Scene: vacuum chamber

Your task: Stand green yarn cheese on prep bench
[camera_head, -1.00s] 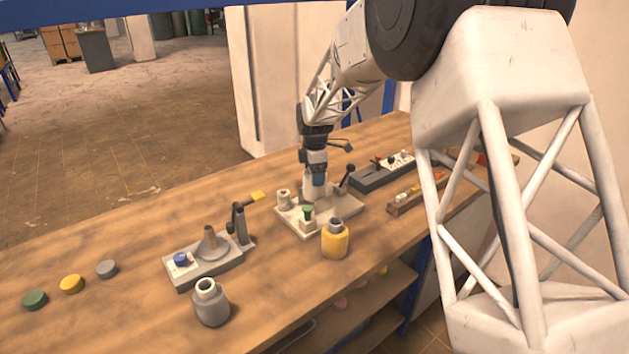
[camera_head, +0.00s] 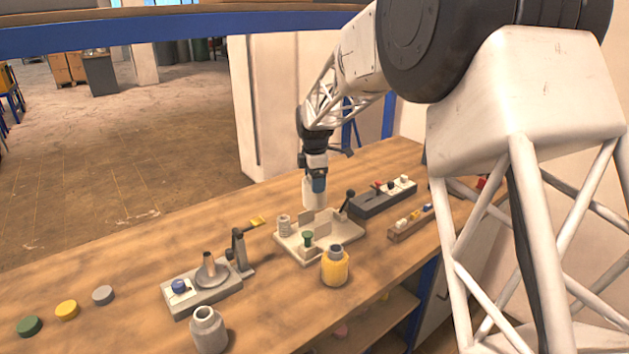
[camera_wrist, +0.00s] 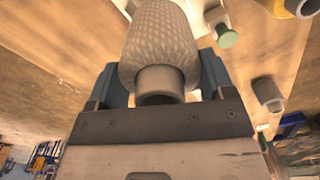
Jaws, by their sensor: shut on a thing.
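My gripper (camera_head: 315,186) is shut on a pale grey-white yarn cheese (camera_head: 308,193), held above the back of the pale tray fixture (camera_head: 347,240). In the wrist view the cheese (camera_wrist: 160,40) shows a cross-wound surface and a grey tube end, between the blue-grey fingers. It does not look green. A yellow cheese (camera_head: 335,268) stands at the tray's front edge. A grey cheese (camera_head: 208,332) stands at the bench's front. No green cheese shows; a green disc (camera_head: 29,326) lies at the left of the wooden bench (camera_head: 120,275).
Yellow (camera_head: 67,310) and grey (camera_head: 103,295) discs lie beside the green one. A grey fixture (camera_head: 205,291) with a cone and lever stands mid-bench. The tray bears a green-topped peg (camera_head: 308,240) and a black-knobbed lever (camera_head: 347,200). A dark switch box (camera_head: 385,199) stands behind right.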

